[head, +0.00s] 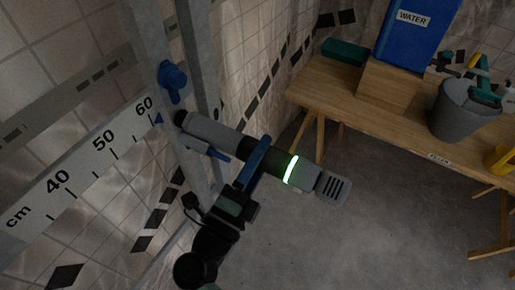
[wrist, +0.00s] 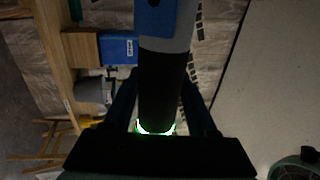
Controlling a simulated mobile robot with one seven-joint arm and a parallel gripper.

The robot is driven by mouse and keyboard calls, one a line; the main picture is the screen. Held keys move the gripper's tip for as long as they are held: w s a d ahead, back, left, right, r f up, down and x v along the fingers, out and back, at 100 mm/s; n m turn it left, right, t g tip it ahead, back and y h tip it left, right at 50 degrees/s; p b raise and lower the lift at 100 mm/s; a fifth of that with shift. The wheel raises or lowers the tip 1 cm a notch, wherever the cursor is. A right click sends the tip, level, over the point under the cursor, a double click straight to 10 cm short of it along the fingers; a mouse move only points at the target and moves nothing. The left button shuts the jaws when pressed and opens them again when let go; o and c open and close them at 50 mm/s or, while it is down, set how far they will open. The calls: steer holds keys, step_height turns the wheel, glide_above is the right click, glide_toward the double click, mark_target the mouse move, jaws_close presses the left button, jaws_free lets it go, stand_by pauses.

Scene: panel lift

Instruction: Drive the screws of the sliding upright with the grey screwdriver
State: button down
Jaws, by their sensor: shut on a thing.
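The grey screwdriver (head: 215,133) is a thick cylinder with a dark grip band, a glowing green ring and a slotted grey rear end. My gripper (head: 254,163) is shut around its dark middle. In the wrist view the screwdriver's dark band (wrist: 162,85) runs between the two fingers. Its nose points left at the sliding upright (head: 198,70), a grey metal post with a blue knob (head: 172,77) above the nose. I cannot tell whether the nose touches the upright. No screw heads can be made out; the nose and my arm cover part of the post.
A horizontal cm rail (head: 75,185) runs left of the upright, with a blue pointer near 60. A wooden table (head: 400,108) at the right carries a blue WATER container (head: 410,40), a grey bucket (head: 462,112) and a green box (head: 345,50). The floor between is clear.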

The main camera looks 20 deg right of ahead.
steer(key=shift+s+d+r+p, duration=0.15)
steer(key=shift+s+d+p, duration=0.15)
steer(key=shift+s+d, duration=0.7)
stand_by(0.5)
